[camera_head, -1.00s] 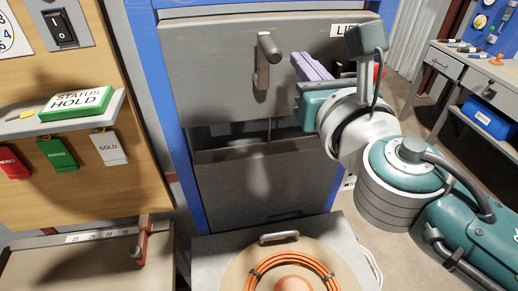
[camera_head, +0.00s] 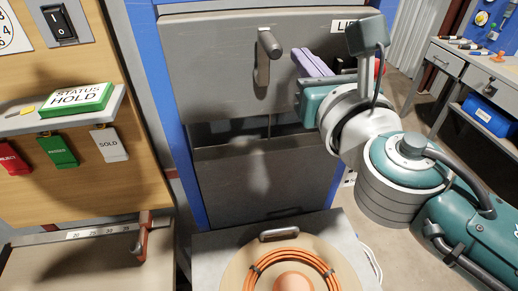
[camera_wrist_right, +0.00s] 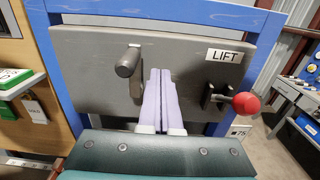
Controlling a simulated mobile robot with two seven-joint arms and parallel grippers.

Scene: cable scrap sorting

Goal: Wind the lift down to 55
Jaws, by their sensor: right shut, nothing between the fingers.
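The lift's grey panel (camera_head: 215,70) carries the LIFT label (camera_head: 345,27) at its upper right. A crank with a dark round handle (camera_head: 269,43) sticks out from the panel; it also shows in the wrist view (camera_wrist_right: 129,62). My right gripper (camera_head: 297,56) has pale purple fingers, shut and empty, just right of the crank and apart from it in the head view. In the wrist view the fingers (camera_wrist_right: 160,75) point at the panel beside the crank arm. A lever with a red knob (camera_wrist_right: 246,103) is at the panel's right. A tag reading 75 (camera_wrist_right: 238,131) is below it. My left gripper is out of view.
An orange cable coil (camera_head: 257,268) lies on a round plate below the panel. A board with a HOLD status sign (camera_head: 77,100), hanging tags and a switch (camera_head: 60,25) stands at the left. A bench with tools (camera_head: 480,62) is at the far right.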

